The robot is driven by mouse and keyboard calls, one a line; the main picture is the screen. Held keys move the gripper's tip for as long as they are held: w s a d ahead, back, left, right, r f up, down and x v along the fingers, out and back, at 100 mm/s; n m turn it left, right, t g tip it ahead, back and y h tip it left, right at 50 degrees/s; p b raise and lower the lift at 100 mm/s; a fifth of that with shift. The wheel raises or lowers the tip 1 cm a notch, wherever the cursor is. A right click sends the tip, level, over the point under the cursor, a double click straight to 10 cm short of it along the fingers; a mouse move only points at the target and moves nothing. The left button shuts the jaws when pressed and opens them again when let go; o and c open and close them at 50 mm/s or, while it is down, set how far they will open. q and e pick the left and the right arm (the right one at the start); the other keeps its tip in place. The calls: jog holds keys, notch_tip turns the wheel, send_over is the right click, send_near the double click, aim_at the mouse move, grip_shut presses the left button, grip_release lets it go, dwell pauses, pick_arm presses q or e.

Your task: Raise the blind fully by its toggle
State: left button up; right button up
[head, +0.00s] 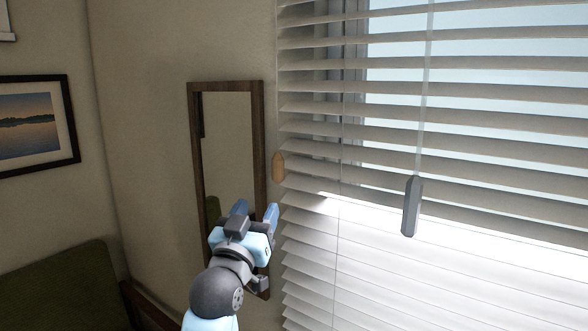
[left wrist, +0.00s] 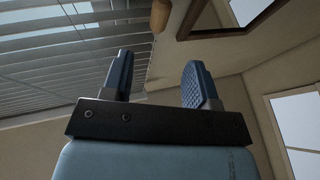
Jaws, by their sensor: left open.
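The white slatted blind (head: 430,150) hangs over the window, its slats tilted. A small wooden toggle (head: 278,167) hangs at the blind's left edge. A grey toggle-like piece (head: 411,206) hangs on a clear rod or cord in front of the slats, farther right. My left gripper (head: 257,211) is below the wooden toggle, in front of the mirror, with its fingers apart and empty. In the left wrist view the open fingers (left wrist: 158,78) show with the wooden toggle (left wrist: 160,15) beyond their tips, at the top edge. My right gripper is not in view.
A dark-framed mirror (head: 194,140) hangs on the wall just left of the blind. A framed picture (head: 73,120) hangs farther left. A green seat back (head: 70,290) is at the lower left. The space in front of the blind is clear.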

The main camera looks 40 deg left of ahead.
aim_at(276, 171)
pick_arm(q)
jog(key=p+x, duration=0.3)
jog(key=x, duration=0.8)
jog(key=shift+w+r, duration=0.25)
jog(key=shift+r, duration=0.05)
jog(key=shift+w+a+r, duration=0.1)
jog(key=shift+w+a, duration=0.25)
jog(key=shift+w, duration=0.25)
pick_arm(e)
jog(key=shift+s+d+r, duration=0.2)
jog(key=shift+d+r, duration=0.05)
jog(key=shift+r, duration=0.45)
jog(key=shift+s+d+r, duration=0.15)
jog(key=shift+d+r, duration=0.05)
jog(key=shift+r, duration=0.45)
